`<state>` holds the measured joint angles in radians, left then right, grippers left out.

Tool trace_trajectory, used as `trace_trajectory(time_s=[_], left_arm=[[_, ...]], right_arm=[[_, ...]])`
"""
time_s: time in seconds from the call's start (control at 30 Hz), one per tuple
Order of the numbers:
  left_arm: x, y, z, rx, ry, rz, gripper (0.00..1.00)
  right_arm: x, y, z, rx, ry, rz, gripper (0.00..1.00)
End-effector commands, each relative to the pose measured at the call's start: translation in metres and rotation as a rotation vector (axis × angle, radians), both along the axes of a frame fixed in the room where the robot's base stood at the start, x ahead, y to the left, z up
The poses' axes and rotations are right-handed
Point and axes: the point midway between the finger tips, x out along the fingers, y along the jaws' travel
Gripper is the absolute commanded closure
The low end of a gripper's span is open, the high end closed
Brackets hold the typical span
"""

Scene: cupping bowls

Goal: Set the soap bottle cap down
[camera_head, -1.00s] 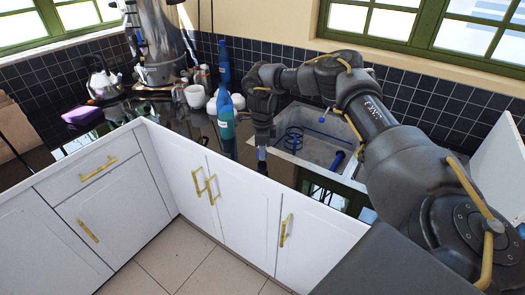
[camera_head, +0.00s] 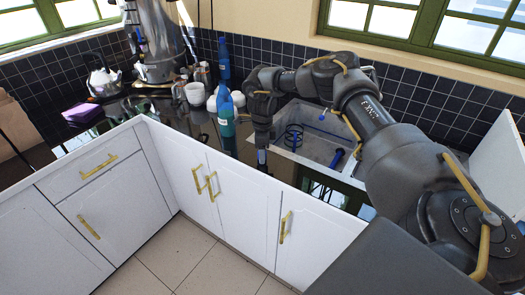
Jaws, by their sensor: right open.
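A blue and teal bottle (camera_head: 226,118) stands upright on the dark counter near its front edge. It looks like the soap bottle. My right gripper (camera_head: 262,158) points down over the counter just right of the bottle, apart from it. It is open, with a small blue patch at its tip. I cannot tell whether that patch is a fingertip or the cap. No separate cap can be made out on the counter. My left gripper is not in view.
A sink (camera_head: 318,140) with a wire basket lies right of my right gripper. White bowls and a cup (camera_head: 195,93) stand behind the bottle. A kettle (camera_head: 103,78) and a purple block (camera_head: 82,112) are at the left. The counter between block and bottle is mostly clear.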

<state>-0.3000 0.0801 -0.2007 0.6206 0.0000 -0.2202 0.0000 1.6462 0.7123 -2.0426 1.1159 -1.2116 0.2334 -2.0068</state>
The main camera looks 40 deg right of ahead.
Motion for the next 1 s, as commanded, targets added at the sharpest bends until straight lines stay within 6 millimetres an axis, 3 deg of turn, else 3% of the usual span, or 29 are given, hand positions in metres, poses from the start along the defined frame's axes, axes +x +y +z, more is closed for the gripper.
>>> trace_trajectory(time_s=[0.17,0.63,1.0], left_arm=[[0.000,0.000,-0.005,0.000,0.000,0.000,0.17],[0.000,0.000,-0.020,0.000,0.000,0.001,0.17],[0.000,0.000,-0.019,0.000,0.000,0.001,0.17]], right_arm=[[0.001,0.000,0.016,0.000,-0.004,-0.001,0.44],[0.001,0.000,0.109,0.000,-0.004,0.001,0.44],[0.000,0.000,0.123,-0.001,-0.001,0.000,0.44]])
